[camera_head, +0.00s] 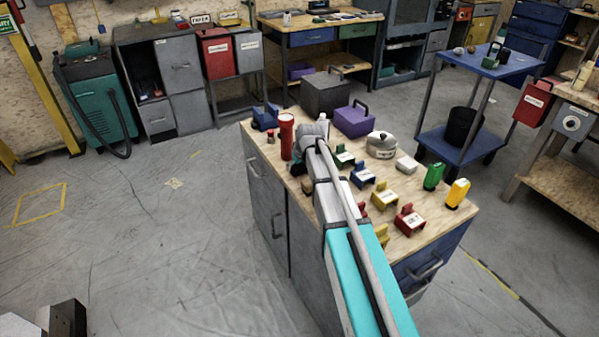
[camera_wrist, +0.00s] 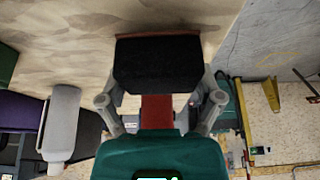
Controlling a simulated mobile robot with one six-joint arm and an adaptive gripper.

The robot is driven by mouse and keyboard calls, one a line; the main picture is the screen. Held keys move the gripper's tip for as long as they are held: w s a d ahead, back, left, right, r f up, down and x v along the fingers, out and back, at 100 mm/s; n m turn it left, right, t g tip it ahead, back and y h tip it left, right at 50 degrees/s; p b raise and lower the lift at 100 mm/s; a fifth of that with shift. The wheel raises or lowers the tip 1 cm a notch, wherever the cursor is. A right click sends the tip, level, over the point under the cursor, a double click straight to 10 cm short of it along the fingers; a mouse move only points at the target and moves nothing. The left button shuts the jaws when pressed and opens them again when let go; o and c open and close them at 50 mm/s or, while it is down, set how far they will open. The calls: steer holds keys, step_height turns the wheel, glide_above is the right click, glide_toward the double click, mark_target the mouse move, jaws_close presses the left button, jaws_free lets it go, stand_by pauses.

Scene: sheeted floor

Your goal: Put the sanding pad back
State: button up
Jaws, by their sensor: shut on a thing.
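My gripper (camera_wrist: 158,98) is shut on a dark block with a thin reddish edge and a red part between the fingers, which I take to be the sanding pad (camera_wrist: 157,64). Beyond the pad is the pale wooden worktop; I cannot tell whether the pad touches it. In the head view my gripper (camera_head: 309,143) is over the far left part of the cabinet's worktop (camera_head: 300,201), and my wrist and arm hide the pad.
A red flashlight (camera_head: 286,136) stands close left of my gripper. The worktop's near left strip is bare.

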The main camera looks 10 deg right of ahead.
steer(key=shift+f, duration=0.45)
steer(key=shift+f+b, duration=0.1)
steer(key=shift+b, duration=0.2)
steer(key=o, duration=0.8)
steer(key=shift+c, duration=0.2)
steer(key=p+v, duration=1.1)
steer(key=v, duration=0.1)
stand_by(0.6)
